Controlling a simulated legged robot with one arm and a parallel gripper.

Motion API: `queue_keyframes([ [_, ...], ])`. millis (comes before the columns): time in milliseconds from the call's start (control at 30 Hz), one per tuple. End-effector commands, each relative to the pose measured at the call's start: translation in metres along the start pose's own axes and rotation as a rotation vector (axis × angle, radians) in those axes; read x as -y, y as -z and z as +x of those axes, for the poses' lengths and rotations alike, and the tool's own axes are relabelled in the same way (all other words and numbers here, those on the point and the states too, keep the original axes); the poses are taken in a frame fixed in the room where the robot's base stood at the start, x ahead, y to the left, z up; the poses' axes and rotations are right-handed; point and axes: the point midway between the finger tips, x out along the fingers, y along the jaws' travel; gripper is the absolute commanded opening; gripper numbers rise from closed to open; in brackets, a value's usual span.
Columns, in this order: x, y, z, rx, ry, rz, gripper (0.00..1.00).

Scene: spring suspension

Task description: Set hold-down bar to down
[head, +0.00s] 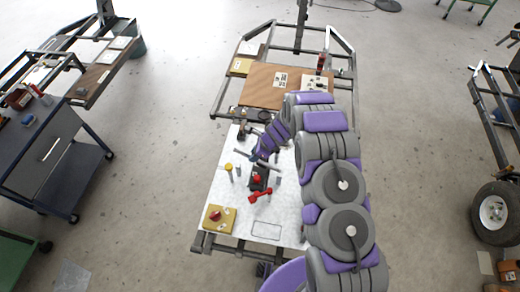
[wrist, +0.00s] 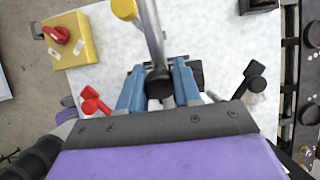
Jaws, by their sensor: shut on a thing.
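The hold-down bar appears to be the silver bar with a black end (wrist: 158,82). In the wrist view it runs from the top edge down between my blue fingers. My gripper (wrist: 158,74) is closed around it near its black end. In the head view my gripper (head: 257,156) is low over the white plate, at a thin grey bar (head: 242,153). The arm and fingers hide part of that bar. I cannot tell its exact tilt.
The white plate (head: 213,185) carries a yellow block with a red knob (wrist: 68,42), a yellow-capped post (wrist: 125,9), a red lever (wrist: 94,103) and a black lever (wrist: 252,82). A dark block with a red top (head: 258,180) stands close to my gripper. Open floor lies left of the bench.

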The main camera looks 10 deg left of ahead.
Motion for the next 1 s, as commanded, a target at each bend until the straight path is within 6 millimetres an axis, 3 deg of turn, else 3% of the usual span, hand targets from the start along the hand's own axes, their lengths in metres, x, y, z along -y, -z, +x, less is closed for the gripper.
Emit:
queue_keyframes([
  [267, 0.003, -0.007, 0.019, -0.008, 0.004, -0.001, 0.00],
  [700, 0.003, -0.007, 0.070, -0.006, 0.005, -0.001, 0.00],
  [1000, 0.002, -0.005, 0.086, -0.006, 0.004, 0.000, 0.00],
])
